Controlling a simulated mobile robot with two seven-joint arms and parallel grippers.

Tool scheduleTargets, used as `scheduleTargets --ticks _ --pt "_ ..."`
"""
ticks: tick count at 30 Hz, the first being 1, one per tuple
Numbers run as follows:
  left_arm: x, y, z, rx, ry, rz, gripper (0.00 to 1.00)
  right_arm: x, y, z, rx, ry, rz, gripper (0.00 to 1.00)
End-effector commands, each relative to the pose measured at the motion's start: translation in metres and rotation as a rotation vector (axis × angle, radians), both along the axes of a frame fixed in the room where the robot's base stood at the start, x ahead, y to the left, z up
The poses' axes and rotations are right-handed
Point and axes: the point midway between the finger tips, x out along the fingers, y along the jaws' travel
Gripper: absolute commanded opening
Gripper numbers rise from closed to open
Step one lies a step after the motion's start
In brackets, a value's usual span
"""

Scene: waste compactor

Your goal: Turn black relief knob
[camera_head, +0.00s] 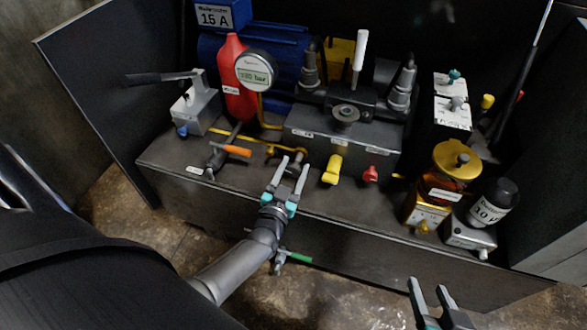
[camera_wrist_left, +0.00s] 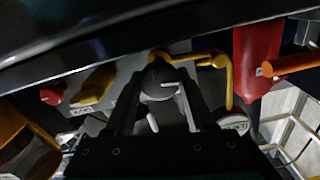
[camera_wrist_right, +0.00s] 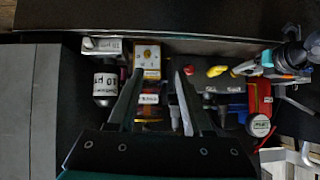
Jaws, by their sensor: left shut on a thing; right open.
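The black relief knob (camera_wrist_left: 158,82) is a dark round knob with a pale pointer, on the front of the dark grey valve block (camera_head: 300,125). In the left wrist view it sits between the two fingers of my left gripper (camera_wrist_left: 157,88), which are closed on its sides. In the head view my left gripper (camera_head: 291,172) reaches the block's front left, and its fingers largely hide the knob. My right gripper (camera_head: 428,286) is open and empty, low at the right in front of the bench; its fingers also show in the right wrist view (camera_wrist_right: 158,78).
A yellow knob (camera_head: 333,170) and a red knob (camera_head: 370,174) are just right of my left gripper. An orange-handled valve (camera_head: 237,150) and a round gauge (camera_head: 256,70) stand to its left. An amber filter (camera_head: 452,170) and black canister (camera_head: 495,200) stand at the right.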

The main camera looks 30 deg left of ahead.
Motion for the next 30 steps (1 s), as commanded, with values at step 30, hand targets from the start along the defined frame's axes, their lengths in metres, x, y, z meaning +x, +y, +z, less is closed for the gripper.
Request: scheduleTargets --ticks 30 --pt "0.0 -0.002 0.0 0.325 0.081 0.001 0.0 -0.02 -0.031 0.002 -0.112 0.227 -0.036 0.5"
